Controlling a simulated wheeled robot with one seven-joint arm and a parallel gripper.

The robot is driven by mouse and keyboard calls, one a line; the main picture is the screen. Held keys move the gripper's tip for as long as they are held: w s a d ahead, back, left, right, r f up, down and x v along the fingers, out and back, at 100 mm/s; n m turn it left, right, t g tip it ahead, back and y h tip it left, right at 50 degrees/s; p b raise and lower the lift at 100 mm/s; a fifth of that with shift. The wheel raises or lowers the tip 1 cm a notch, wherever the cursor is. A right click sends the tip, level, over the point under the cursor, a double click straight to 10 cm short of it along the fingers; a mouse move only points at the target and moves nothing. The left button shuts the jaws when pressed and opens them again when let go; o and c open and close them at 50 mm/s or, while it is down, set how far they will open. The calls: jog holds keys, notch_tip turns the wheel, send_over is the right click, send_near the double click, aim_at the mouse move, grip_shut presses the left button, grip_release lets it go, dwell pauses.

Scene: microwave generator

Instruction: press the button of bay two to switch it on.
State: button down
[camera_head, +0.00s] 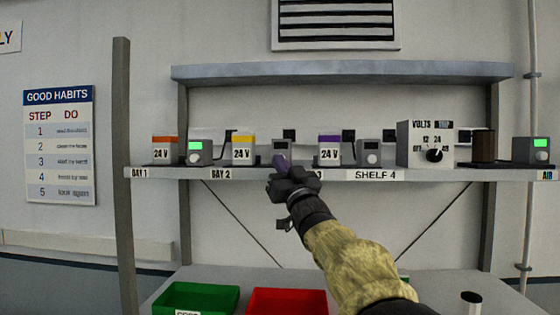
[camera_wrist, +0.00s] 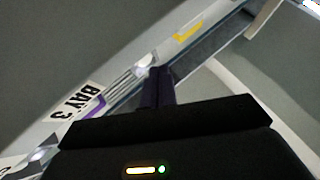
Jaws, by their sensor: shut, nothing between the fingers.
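Bay two's label (camera_head: 221,174) is on the shelf edge, below and left of a yellow-topped 24 V block (camera_head: 243,152). The small grey unit (camera_head: 281,146) to the right of that block has a dark front with no green lit. Its lower front and button are hidden behind my fingers. My gripper (camera_head: 281,162) is shut and empty, its purple-tinted fingertips right in front of this unit. In the wrist view the closed fingers (camera_wrist: 158,85) reach to the shelf edge near a pale, blurred shape. I cannot tell whether they touch it.
Bay one's unit (camera_head: 200,152) shows a green screen. A purple-topped block (camera_head: 329,151) and an unlit grey unit (camera_head: 369,152) stand close on the right. Further right is a volts dial box (camera_head: 425,144). Green (camera_head: 196,299) and red (camera_head: 287,302) bins stand below.

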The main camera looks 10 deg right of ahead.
jog(key=shift+w, duration=0.15)
dwell(0.3)
jog(key=shift+w+d, duration=0.15)
jog(key=shift+w, duration=0.15)
jog(key=shift+w+d+p, duration=0.15)
jog(key=shift+w+p, duration=0.3)
jog(key=shift+w, duration=0.05)
dwell(0.8)
jog(key=shift+s+a+b, duration=0.3)
jog(key=shift+s+b, duration=0.55)
jog(key=shift+s, duration=0.05)
